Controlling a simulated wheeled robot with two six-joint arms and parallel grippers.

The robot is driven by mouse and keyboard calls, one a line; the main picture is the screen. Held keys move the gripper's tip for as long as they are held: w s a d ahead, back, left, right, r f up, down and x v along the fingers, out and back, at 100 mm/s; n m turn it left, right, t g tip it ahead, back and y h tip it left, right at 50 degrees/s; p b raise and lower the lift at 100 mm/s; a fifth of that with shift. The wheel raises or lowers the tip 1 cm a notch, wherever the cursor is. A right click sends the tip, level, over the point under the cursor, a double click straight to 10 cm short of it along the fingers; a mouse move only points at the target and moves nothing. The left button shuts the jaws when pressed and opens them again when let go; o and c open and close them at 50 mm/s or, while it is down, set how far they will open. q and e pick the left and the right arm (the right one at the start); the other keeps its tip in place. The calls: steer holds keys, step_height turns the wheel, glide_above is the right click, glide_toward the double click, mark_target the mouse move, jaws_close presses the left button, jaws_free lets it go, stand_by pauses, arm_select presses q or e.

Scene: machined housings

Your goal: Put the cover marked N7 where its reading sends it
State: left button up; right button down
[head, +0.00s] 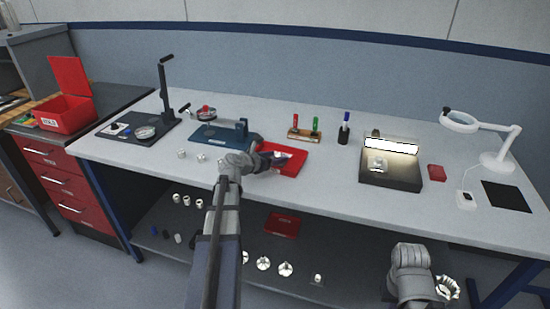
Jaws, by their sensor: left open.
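My left gripper (272,160) is open over the left part of a red tray (293,162) on the bench. A small pale metal part (278,154) shows at its fingertips, above or on the tray; I cannot tell which. Small silver parts (181,154) stand on the bench left of the gripper, in front of a blue fixture (218,134). No N7 mark is readable on any part, and no reading can be made out. Only a grey link of my right arm shows at the bottom right; its fingers are not visible.
A gauge stand (145,132) and an open red bin (65,112) are at left. A pen rack (304,134), a lit inspection box (390,165), a small red block (437,173), a magnifier lamp (460,120) and a black mat (505,196) stand rightward. The shelf below holds several metal parts.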

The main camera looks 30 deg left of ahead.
arm_select(q)
steer(key=shift+r, duration=0.25)
steer(key=p+v, duration=0.4)
steer(key=v, duration=0.6)
steer(key=shift+s+r, duration=0.1)
steer(key=shift+s, duration=0.15)
steer(key=shift+s+a+r+p, duration=0.1)
steer(key=shift+s+r+p, duration=0.1)
steer(key=shift+s+p, duration=0.4)
